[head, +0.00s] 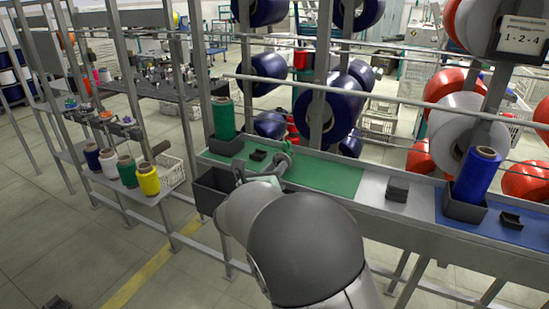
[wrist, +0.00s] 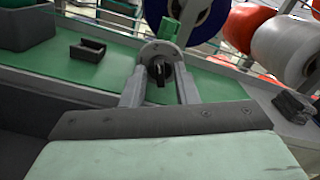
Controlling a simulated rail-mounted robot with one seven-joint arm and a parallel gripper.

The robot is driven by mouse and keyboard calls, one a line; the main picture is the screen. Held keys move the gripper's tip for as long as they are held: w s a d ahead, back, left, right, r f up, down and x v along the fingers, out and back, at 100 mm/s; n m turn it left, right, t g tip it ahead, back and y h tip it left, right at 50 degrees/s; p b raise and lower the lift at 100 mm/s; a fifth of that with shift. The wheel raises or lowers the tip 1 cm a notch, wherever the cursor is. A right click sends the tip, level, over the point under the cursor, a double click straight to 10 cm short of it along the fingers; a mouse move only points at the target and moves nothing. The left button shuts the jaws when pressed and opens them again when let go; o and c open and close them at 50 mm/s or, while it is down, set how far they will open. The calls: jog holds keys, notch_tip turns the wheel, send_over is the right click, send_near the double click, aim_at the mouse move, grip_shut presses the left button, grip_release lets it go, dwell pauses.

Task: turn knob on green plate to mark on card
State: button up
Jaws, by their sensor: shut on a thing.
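The green plate (head: 325,176) lies on the bench in the middle of the head view and also shows in the wrist view (wrist: 215,84). A round grey dial with a dark knob (wrist: 160,73) stands on it. My gripper (wrist: 159,85) has one finger on each side of the knob and is shut on it. The dial's marks are too small and too covered to read. A white card (head: 523,38) at the upper right of the head view reads "1-2-4". My arm hides part of the bench front in the head view.
A green bobbin (head: 223,118) in a dark holder and a small black block (head: 258,155) are left of the knob. A dark block (head: 397,189) and a blue bobbin (head: 476,174) are to the right. A dark bin (head: 213,190) hangs at the front.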

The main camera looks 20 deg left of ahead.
jog(key=shift+n+p, duration=1.3)
jog(key=shift+p, duration=0.05)
jog(key=shift+f, duration=0.15)
jog(key=o, duration=0.6)
jog(key=shift+s, duration=0.1)
jog(key=s+a+b, duration=0.1)
jog(key=s+a, duration=0.1)
jog(key=s, duration=1.5)
jog(key=shift+a, duration=0.2)
